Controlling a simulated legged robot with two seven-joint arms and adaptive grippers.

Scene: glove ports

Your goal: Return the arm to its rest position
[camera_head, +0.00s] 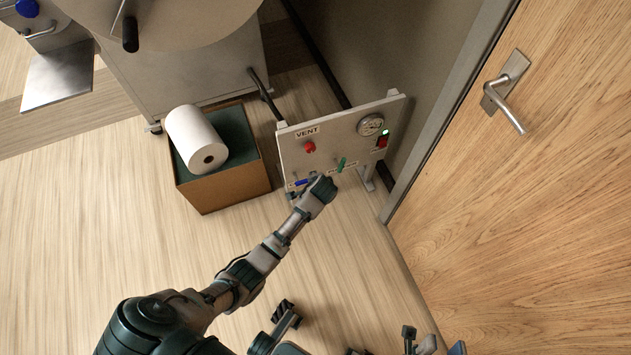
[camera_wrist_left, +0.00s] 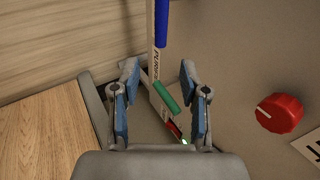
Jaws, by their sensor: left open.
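My left arm reaches from the lower left of the head view to a light grey panel (camera_head: 345,137). My left gripper (camera_head: 323,188) is in front of the panel's lower edge. In the left wrist view its two blue-padded fingers (camera_wrist_left: 158,88) stand apart, open. A green handle (camera_wrist_left: 165,97) appears between them, with no visible grip; it also shows in the head view (camera_head: 341,164). A blue handle (camera_wrist_left: 161,22) lies beyond, beside a PURGE label. My right gripper (camera_head: 347,322) is at the bottom of the head view, its fingers spread apart and partly cut off.
The panel carries a red knob (camera_head: 309,147), a gauge (camera_head: 371,125) and a red switch (camera_head: 382,140) with a lit green lamp. A box (camera_head: 222,187) with a white roll (camera_head: 196,138) stands left. A wooden door (camera_head: 530,180) is at right. Floor left of the arm is clear.

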